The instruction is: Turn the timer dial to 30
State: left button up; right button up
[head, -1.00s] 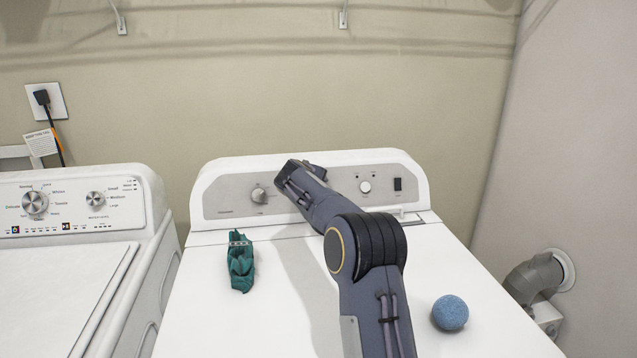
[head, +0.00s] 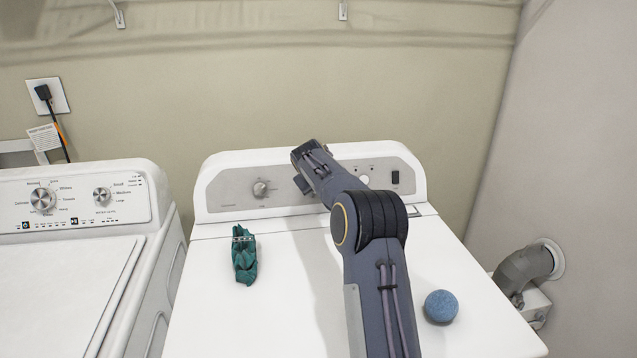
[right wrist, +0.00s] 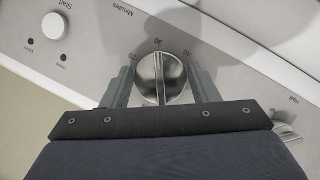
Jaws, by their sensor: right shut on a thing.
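The timer dial (right wrist: 161,78) is a round silver knob with a raised ridge across it, seen in the right wrist view. The word "Minutes" and small numbers are printed around it. In the head view my right arm (head: 345,200) reaches to the dryer panel (head: 225,192) and hides the dial. My left gripper is not in view.
Another knob (head: 260,188) sits left of my arm on the panel. The start button (head: 364,181) and a black switch (head: 395,177) are right of it. A green cloth (head: 244,256) and a blue ball (head: 441,306) lie on the dryer top. A washer (head: 70,270) stands left.

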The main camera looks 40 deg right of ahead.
jog(key=shift+f, duration=0.1)
dwell(0.3)
jog(key=o, duration=0.9)
jog(key=shift+o, duration=0.2)
jog(key=b+v, duration=0.1)
jog(key=v, duration=0.7)
jog(key=shift+d, duration=0.1)
